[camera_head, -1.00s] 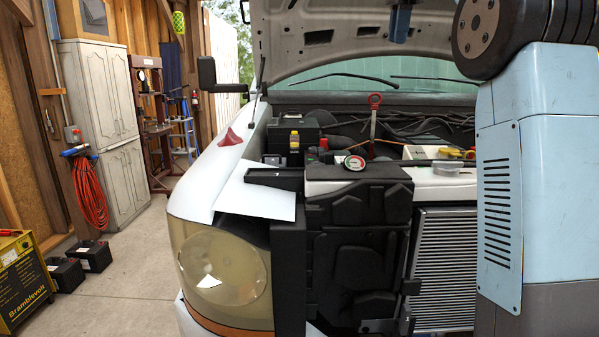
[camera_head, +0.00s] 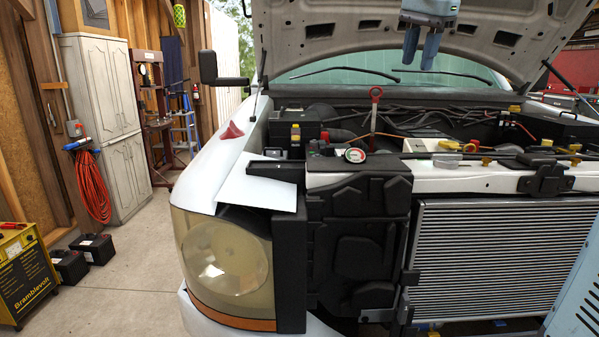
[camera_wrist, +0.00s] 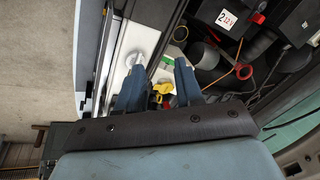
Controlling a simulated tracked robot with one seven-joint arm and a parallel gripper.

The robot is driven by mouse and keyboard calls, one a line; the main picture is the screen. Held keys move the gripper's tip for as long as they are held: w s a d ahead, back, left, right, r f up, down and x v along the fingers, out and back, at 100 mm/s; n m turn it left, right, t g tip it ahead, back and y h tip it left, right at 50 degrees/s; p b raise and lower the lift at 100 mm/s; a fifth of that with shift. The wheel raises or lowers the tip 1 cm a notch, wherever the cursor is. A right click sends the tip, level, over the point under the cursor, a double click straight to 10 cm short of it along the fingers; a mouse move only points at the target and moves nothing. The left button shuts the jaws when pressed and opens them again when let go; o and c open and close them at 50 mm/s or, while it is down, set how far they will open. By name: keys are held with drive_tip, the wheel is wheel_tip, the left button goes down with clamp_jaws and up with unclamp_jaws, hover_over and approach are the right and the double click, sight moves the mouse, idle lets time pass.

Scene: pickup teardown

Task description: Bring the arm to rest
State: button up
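My gripper (camera_head: 421,58) hangs fingers down in front of the raised hood, above the engine bay, in the head view. Its two blue-grey fingers are apart with nothing between them. In the wrist view my gripper (camera_wrist: 158,82) also shows open, over the front edge of the engine bay. A yellow piece (camera_wrist: 163,88) appears between the fingertips there, but lies on the truck below.
The raised hood (camera_head: 340,30) is above and behind my gripper. A red-handled dipstick (camera_head: 375,105) stands up from the engine bay. The radiator (camera_head: 490,255) is below.

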drive_tip(key=s+f+n+t, duration=0.1)
drive_tip(key=s+f+n, duration=0.4)
drive_tip(key=s+f, duration=0.6)
drive_tip(key=s+f+n+t, duration=0.1)
drive_tip(key=s+f+n, duration=0.5)
drive_tip(key=s+f, duration=0.5)
wheel_tip(320, 180, down, 6)
drive_tip(key=shift+a+r, duration=0.25)
